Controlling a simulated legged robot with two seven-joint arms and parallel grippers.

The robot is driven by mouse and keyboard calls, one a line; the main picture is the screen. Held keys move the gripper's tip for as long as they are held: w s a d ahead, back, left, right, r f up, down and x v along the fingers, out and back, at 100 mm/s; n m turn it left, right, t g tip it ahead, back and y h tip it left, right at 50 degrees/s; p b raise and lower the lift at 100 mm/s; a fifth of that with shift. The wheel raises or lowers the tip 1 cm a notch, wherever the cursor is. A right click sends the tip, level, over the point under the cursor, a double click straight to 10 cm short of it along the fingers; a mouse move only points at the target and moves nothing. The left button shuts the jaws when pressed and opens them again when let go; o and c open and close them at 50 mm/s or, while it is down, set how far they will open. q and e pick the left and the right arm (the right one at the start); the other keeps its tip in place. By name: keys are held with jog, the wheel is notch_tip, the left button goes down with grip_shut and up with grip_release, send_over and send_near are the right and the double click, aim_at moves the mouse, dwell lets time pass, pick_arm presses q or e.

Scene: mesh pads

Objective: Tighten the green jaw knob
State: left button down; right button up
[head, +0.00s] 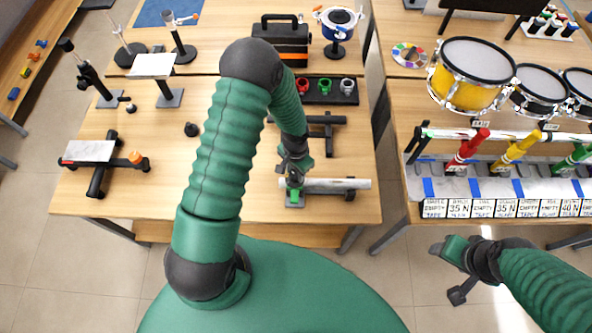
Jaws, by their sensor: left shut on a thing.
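My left gripper (294,180) reaches down to a small clamp at the front of the middle table. It is shut on the green jaw knob (294,196), which is mostly hidden by the fingers and shows only as a small green patch. A pale grey bar (345,184) lies level through the clamp and sticks out to the right. My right gripper (455,251) hangs over the floor in front of the right table, away from the clamp. Its fingers are too unclear to tell open from shut.
Behind the clamp are a black stand (325,122) and a black tray (340,98) with red, green and white pieces. A stand with an orange knob (136,158) is at left. Drums (468,72) and colored-handled tools (468,146) fill the right table. The table left of my arm is partly clear.

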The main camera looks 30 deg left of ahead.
pick_arm(q)
jog(key=m, duration=0.3)
jog(key=shift+s+r+m, duration=0.1)
jog(key=shift+s+m, duration=0.05)
jog(key=shift+m, duration=0.15)
jog(key=shift+a+m, duration=0.1)
jog(key=shift+m, duration=2.2)
jog(key=c, duration=1.3)
grip_release()
jog(key=o, duration=0.4)
jog(key=shift+s, duration=0.1)
jog(key=shift+a, duration=0.1)
